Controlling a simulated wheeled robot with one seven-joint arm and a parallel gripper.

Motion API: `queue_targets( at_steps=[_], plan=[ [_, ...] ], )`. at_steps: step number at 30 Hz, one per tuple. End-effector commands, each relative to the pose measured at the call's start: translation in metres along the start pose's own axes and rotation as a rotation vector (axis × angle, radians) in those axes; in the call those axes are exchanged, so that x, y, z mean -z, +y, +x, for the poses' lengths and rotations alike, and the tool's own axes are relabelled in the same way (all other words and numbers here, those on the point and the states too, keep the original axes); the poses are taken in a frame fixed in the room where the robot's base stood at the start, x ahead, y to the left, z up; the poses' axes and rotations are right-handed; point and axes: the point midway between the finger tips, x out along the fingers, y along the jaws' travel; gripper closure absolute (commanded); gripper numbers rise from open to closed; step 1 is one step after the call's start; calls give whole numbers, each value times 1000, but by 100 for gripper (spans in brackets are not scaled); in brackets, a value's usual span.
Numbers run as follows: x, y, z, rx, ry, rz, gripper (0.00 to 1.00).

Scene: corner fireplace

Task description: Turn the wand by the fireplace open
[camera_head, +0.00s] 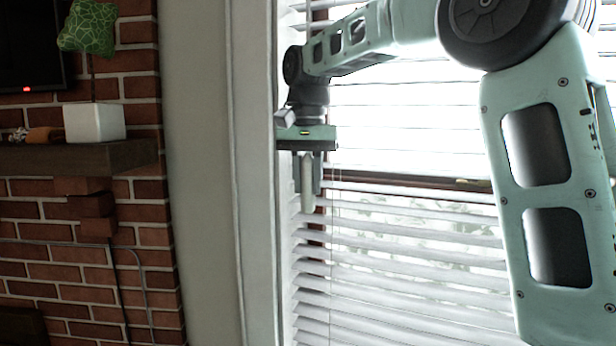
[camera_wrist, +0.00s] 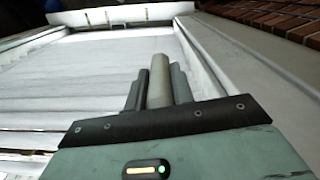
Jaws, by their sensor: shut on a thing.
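The wand is a pale, thick rod (camera_head: 307,185) hanging upright at the left edge of the window blind (camera_head: 420,265). My gripper (camera_head: 307,180) points down there and is shut on the wand, with one finger on each side of it. In the wrist view the pale wand (camera_wrist: 159,82) stands between the two grey fingers of my gripper (camera_wrist: 158,90). The wand's upper part is hidden behind my gripper's body. The blind's slats are tilted, with light and some foliage showing through gaps between them.
A brick fireplace wall (camera_head: 75,275) with a dark mantel (camera_head: 75,156) is at the left. A white pot (camera_head: 95,122) with a green plant (camera_head: 88,28) stands on the mantel. The window frame (camera_head: 255,200) and a plain wall strip (camera_head: 205,190) lie between.

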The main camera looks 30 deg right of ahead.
Motion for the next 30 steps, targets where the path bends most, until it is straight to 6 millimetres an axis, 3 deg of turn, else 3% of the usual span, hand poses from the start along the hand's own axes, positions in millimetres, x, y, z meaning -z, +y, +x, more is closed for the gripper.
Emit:
queue_targets(
  at_steps=[20,21,23,30],
  plan=[
    [2,0,-2,4,8,63,99],
    [2,0,-2,4,8,62,68],
    [1,0,-2,3,7,62,55],
    [1,0,-1,2,3,61,55]
  ],
)
